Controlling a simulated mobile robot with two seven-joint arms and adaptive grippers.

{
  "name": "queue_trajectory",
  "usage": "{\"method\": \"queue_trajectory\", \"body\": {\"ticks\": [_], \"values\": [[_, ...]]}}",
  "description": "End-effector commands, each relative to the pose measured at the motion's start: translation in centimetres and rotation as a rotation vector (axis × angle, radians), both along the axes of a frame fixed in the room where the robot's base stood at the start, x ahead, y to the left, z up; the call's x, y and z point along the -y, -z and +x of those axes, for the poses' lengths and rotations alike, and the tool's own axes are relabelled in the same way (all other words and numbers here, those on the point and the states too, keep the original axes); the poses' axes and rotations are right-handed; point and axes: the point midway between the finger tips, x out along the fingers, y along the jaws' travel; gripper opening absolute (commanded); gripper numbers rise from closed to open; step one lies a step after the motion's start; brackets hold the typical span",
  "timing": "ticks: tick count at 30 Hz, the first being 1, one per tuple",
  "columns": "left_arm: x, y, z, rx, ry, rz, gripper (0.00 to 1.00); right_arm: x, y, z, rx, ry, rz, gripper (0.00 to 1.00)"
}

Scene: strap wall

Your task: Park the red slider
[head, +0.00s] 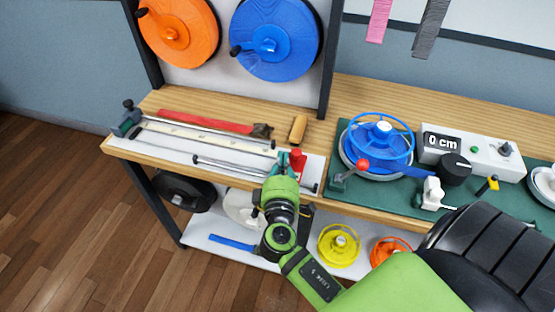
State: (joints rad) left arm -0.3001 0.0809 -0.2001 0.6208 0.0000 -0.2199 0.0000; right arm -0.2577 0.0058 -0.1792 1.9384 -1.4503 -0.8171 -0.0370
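The red slider (297,160) shows as a small red block at the right end of the metal rails on a white-topped fixture (230,171). My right gripper (289,174) is at this end of the rails, right beside the slider or over its lower part. Its fingers are small and partly hidden by my own wrist, so I cannot tell whether they are open or shut, or touching the slider. A teal part shows just left of the slider. My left gripper is not in view.
A dark green clamp-like part (130,118) stands at the rails' left end. A red strip (205,122) and a wooden-handled tool (298,129) lie behind the rails. A green mat (405,200) at right bears a blue reel (381,138) and a "0 cm" display (442,142).

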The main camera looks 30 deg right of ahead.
Motion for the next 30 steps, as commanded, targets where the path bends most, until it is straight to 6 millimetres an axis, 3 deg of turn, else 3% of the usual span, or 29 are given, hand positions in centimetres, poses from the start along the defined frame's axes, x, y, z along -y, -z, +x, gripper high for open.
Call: {"method": "queue_trajectory", "body": {"ticks": [6,15,30], "values": [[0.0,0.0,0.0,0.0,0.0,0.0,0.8,0.1,0.0,-0.2,-0.001,0.001,-0.001,0.0],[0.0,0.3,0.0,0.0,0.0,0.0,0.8,2.5,0.0,-3.0,-0.001,0.001,-0.001,0.0],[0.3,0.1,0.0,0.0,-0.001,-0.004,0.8,2.7,-0.2,-2.4,0.001,0.0,0.0,0.0]]}}
